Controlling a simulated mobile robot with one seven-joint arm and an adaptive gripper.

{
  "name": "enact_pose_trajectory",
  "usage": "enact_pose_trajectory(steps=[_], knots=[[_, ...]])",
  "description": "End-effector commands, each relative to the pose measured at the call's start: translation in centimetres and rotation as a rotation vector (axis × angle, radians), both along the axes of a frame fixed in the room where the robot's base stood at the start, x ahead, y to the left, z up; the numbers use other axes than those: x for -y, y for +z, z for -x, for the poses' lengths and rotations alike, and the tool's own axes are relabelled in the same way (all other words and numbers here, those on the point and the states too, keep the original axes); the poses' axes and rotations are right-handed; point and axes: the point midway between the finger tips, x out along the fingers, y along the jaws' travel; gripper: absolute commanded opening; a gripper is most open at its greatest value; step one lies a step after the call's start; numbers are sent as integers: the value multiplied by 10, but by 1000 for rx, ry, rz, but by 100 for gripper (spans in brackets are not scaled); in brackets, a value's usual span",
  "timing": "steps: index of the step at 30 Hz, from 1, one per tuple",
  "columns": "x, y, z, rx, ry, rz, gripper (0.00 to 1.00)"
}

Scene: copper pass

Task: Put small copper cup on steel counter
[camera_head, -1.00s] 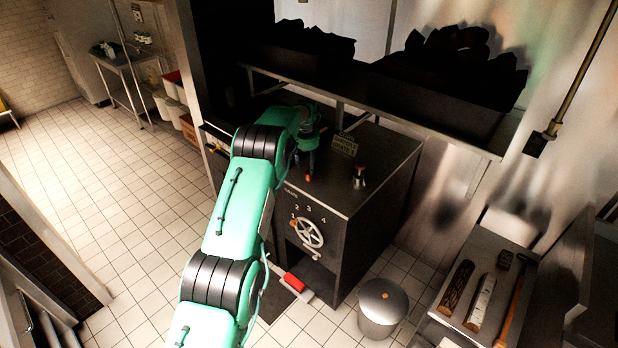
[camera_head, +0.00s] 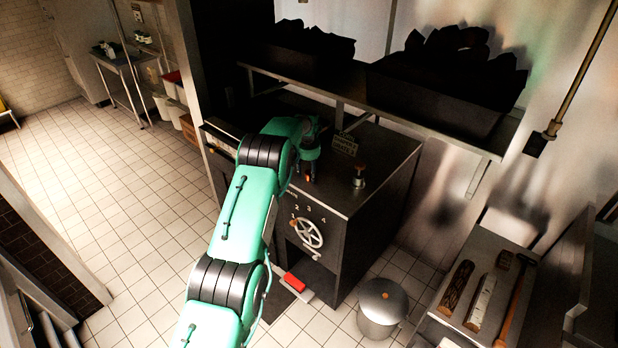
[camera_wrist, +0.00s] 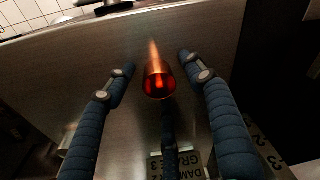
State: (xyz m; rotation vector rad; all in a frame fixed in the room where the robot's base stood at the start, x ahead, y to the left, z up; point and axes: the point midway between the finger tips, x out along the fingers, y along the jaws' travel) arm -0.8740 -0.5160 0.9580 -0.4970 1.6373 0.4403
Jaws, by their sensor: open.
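The small copper cup (camera_wrist: 158,84) glows orange in the middle of the wrist view. It shows as a small orange spot (camera_head: 308,178) on the dark metal cabinet in the head view. My gripper (camera_wrist: 157,63) is open, with a blue ribbed finger on each side of the cup and apart from it. A third dark finger shows below the cup. A brushed steel surface (camera_wrist: 75,62) lies behind the cup; I cannot tell whether they touch. In the head view my gripper (camera_head: 307,168) is over the cabinet's top (camera_head: 375,160), largely hidden by my arm.
A small red-topped object (camera_head: 359,177) and a lettered sign (camera_head: 344,145) stand on the cabinet. A shelf with dark-filled bins (camera_head: 440,100) hangs behind it. A lidded pot (camera_head: 382,305) stands on the floor. A side counter (camera_head: 445,310) at right holds several objects.

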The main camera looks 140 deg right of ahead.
Motion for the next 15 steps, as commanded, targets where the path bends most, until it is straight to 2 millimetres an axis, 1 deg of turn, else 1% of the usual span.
enact_pose_trajectory(steps=[7,8,9,11,12,14,15], knots=[[0,0,0,0,0,0,54],[0,0,0,0,0,0,52],[0,0,0,0,0,0,44],[0,0,0,0,0,0,32],[0,0,0,0,0,0,24],[0,0,0,0,0,0,12],[0,0,0,0,0,0,9]])
